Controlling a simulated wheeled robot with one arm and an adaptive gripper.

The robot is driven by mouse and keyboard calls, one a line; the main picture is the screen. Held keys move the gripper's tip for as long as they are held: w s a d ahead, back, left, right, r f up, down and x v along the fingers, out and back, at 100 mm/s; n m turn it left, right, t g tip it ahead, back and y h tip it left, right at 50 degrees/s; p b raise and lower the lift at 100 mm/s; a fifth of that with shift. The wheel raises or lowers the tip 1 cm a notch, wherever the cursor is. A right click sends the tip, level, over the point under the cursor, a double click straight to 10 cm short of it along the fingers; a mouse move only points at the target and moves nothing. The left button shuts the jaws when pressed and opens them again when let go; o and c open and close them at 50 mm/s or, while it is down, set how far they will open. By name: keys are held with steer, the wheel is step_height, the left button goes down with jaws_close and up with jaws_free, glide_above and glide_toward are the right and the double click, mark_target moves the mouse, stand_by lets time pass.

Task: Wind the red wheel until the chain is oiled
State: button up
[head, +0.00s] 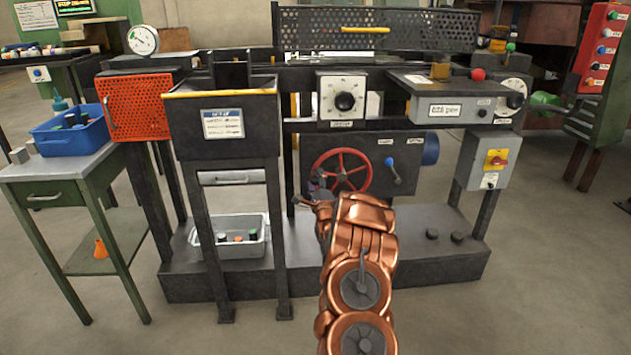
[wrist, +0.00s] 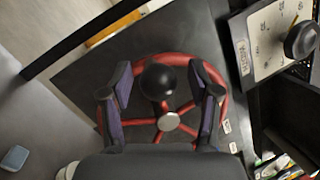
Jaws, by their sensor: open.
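The red wheel (head: 366,163) is a spoked handwheel on the front of the dark machine, low and near the middle. In the wrist view the red wheel (wrist: 172,122) shows its spokes, its pale hub and a round black knob (wrist: 158,79) by the rim. My gripper (head: 317,190) is in front of the wheel's lower left part in the head view. In the wrist view my gripper (wrist: 160,84) is open, with one finger on each side of the knob. I cannot tell whether either finger touches it. I cannot make out the chain.
A blue-handled lever (head: 391,170) is just right of the wheel. A dial box (head: 343,97) is above it. A grey bin (head: 230,249) sits lower left.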

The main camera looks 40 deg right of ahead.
steer(key=v, duration=1.2)
stand_by(1.1)
steer(key=w+d+r+n+y+b, duration=0.1)
steer(key=n+b, duration=0.1)
steer(key=n, duration=0.7)
steer(key=w+d+r+n+g+y+b, duration=0.1)
steer(key=n+y+b, duration=0.1)
steer(key=n, duration=0.7)
steer(key=w+r+n+y+b, duration=0.1)
steer(key=n+b, duration=0.2)
steer(key=n, duration=0.6)
steer(key=shift+d+r+n+g, duration=0.1)
steer(key=shift+d+n+g, duration=0.2)
steer(key=shift+d+n, duration=0.1)
steer(key=shift+b+x, duration=0.75)
steer(key=shift+x, duration=3.15)
